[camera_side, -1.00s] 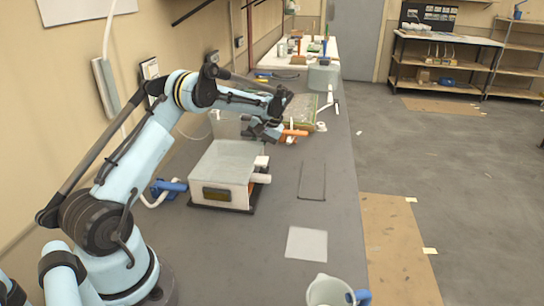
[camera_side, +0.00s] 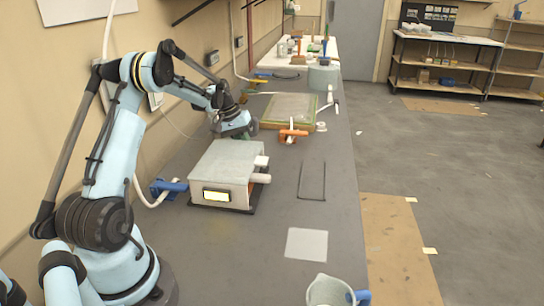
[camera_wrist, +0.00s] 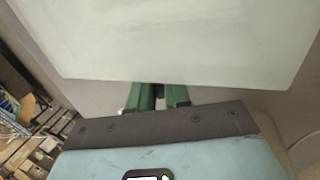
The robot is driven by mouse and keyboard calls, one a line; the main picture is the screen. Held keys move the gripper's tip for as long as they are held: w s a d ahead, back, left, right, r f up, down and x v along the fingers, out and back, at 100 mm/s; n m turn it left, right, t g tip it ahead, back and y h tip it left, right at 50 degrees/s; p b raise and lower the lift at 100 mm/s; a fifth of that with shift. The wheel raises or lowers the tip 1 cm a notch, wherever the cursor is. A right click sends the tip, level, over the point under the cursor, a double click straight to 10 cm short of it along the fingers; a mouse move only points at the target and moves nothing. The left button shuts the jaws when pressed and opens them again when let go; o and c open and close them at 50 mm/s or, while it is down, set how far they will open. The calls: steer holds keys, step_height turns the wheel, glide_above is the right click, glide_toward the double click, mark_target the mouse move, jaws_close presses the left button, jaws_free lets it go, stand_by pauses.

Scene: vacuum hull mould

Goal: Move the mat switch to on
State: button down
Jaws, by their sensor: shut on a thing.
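My gripper (camera_side: 243,136) is at the back edge of the pale box (camera_side: 232,175), beside its lid. In the wrist view its green fingers (camera_wrist: 160,97) are close together under the edge of a large pale panel (camera_wrist: 170,40). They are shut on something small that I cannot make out. The mat switch itself cannot be told apart; the box edge and my gripper hide that spot.
Behind the box lies a framed mould board (camera_side: 290,110), with an orange-handled valve (camera_side: 293,134) at its front edge. A blue-handled valve (camera_side: 168,187) is left of the box. A jug (camera_side: 330,291) stands at the bench front. The bench right of the box is mostly clear.

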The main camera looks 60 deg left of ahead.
steer(key=shift+s+a+f+t+h, duration=0.1)
steer(key=shift+s+a+t+h, duration=0.15)
steer(key=shift+t+h, duration=0.35)
steer(key=c, duration=1.2)
jaws_free()
steer(key=shift+o, duration=0.2)
steer(key=v, duration=1.2)
